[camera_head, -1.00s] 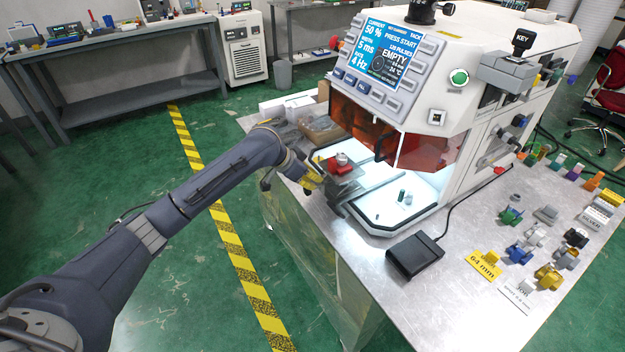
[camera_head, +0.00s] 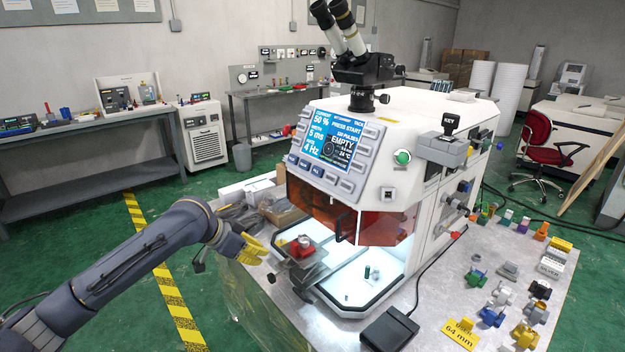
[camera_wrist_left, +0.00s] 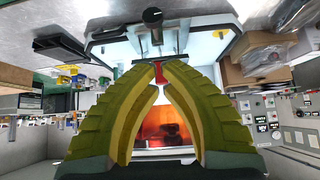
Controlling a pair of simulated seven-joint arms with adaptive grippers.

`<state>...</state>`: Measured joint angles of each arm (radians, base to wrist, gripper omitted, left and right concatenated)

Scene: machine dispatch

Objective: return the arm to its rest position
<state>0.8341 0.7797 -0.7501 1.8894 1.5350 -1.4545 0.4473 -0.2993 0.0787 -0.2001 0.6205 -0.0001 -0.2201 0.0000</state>
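My left arm comes in from the left. Its gripper (camera_head: 256,254) has yellow fingers and hangs at the front left of the white machine (camera_head: 405,130). It is clear of the red fixture (camera_head: 303,247), which holds a small round metal-coloured part on a plate by the machine's opening. In the left wrist view the curved fingers (camera_wrist_left: 161,68) converge with a narrow gap at the tips. A red piece shows through that gap, beyond the tips; nothing appears to be held. My right gripper is in neither view.
The metal table carries a black pedal (camera_head: 389,329), a yellow 64 mm card (camera_head: 461,334) and several coloured parts at the right. Cardboard boxes and bags (camera_head: 240,215) lie behind the gripper. Green floor with a yellow-black stripe (camera_head: 165,285) is open at the left.

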